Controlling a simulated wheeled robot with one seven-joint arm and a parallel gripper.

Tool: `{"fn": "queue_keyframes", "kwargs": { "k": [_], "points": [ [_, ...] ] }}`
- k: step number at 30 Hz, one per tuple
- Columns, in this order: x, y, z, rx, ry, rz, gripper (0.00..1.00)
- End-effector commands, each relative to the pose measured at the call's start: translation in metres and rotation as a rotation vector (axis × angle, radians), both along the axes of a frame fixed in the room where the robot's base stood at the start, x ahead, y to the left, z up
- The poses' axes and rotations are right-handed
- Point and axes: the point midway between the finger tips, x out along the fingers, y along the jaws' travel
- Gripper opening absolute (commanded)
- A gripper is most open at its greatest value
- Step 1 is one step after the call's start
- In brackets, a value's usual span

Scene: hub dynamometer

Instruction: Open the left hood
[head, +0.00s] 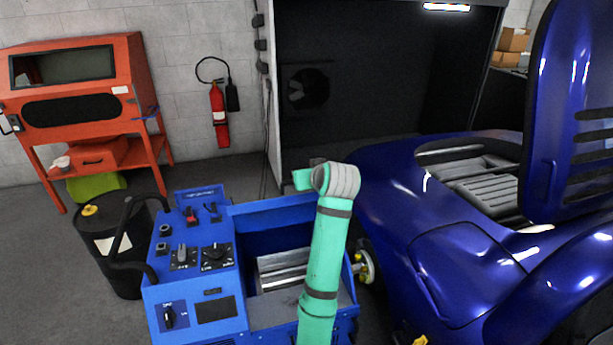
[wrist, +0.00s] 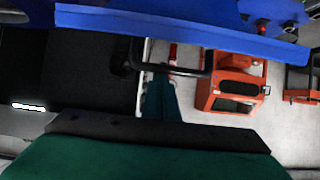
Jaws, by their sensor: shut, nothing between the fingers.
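The car (head: 400,220) is glossy dark blue and fills the right of the head view. A louvred blue hood panel (head: 565,150) stands raised and upright at the right edge. Beside it is an open bay with a grey ribbed engine part (head: 485,195). I cannot tell whether this raised panel is the left hood. My green arm rises in front of the blue console, left of the car and apart from the raised panel. In the wrist view my gripper (wrist: 159,88) is shut and empty, pointing towards the back wall. Its fingertips are not clear in the head view.
A blue console (head: 195,255) with knobs and a black handle (head: 122,235) stands left of the car; its edge also shows in the wrist view (wrist: 190,32). Behind are a black drum (head: 118,245), an orange cabinet (head: 80,95) and a fire extinguisher (head: 219,115).

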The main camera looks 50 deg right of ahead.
Motion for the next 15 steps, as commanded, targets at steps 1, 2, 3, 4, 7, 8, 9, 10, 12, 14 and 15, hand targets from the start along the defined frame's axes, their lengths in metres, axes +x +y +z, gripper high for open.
{"fn": "queue_keyframes", "kwargs": {
  "k": [1,2,3,4,7,8,9,10,12,14,15],
  "points": [
    [0.003,-0.001,0.005,-0.001,-0.001,0.001,0.00],
    [0.006,-0.002,0.008,-0.002,-0.001,0.003,0.00],
    [0.009,-0.004,0.011,-0.001,-0.001,0.004,0.00],
    [0.011,-0.005,0.013,0.000,-0.001,0.004,0.00],
    [0.018,-0.008,0.022,-0.001,-0.001,0.008,0.00],
    [0.021,-0.009,0.025,-0.001,-0.002,0.010,0.00],
    [0.014,-0.005,0.027,-0.002,-0.002,0.008,0.00],
    [0.011,-0.003,0.028,-0.002,-0.002,0.008,0.00],
    [0.004,0.002,0.033,-0.003,-0.003,0.009,0.00],
    [-0.002,0.007,0.037,-0.002,-0.002,0.009,0.00],
    [-0.006,0.010,0.040,-0.003,-0.004,0.009,0.00]
  ]
}}
